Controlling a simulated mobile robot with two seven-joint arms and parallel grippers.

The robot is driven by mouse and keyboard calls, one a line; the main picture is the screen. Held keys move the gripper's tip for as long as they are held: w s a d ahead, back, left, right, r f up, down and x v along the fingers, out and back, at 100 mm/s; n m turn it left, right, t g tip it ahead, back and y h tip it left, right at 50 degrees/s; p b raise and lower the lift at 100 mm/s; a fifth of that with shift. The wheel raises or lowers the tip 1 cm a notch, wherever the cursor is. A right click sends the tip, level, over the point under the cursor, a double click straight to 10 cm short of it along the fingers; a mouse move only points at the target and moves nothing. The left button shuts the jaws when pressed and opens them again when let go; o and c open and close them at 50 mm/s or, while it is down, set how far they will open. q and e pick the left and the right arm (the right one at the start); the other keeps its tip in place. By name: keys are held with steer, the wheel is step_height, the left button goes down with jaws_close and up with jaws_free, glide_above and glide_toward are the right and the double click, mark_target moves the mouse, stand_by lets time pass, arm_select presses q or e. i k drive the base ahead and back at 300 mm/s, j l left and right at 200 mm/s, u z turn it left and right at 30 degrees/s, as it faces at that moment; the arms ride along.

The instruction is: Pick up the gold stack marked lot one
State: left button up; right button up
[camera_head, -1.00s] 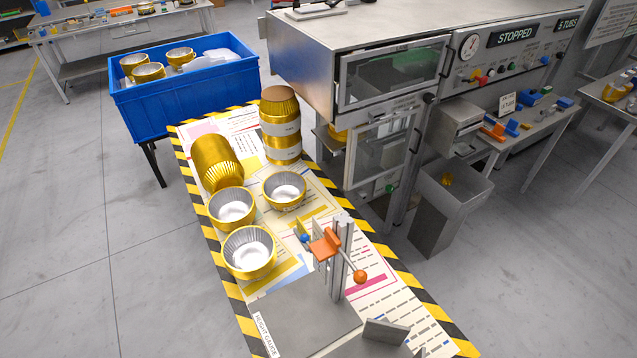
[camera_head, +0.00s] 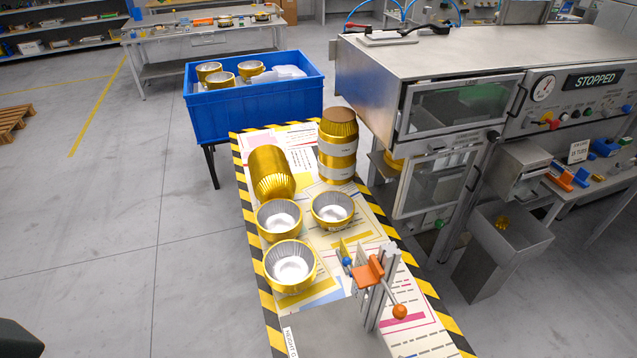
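An upright gold stack (camera_head: 338,146) with pale label bands and a brown top stands at the far end of the striped table (camera_head: 240,205). A second gold stack (camera_head: 270,172) lies on its side to its left, without a visible label. The print on the bands is too small to read, so I cannot tell which stack is marked lot one. Neither of my grippers is in view. A dark rounded shape, possibly part of my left arm, shows at the bottom left corner.
Three open gold cups (camera_head: 279,221) stand nearer on the table. A height gauge (camera_head: 376,290) with an orange knob stands in front of them. A blue bin (camera_head: 255,103) with gold cups is behind left. The press (camera_head: 440,110), marked STOPPED, is close on the right.

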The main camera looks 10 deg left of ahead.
mark_target(289, 265)
steer(key=i+j+z, duration=0.4)
steer(key=j, duration=0.35)
steer(key=j+z, duration=0.4)
steer(key=j, duration=0.4)
steer(key=i+j+z, duration=0.1)
steer(key=j+z, duration=0.3)
steer(key=j, duration=0.45)
steer(key=j+z, duration=0.4)
steer(key=j, duration=0.45)
steer(key=k+j+z, duration=0.25)
steer(key=j+z, duration=0.15)
steer(key=j, duration=0.45)
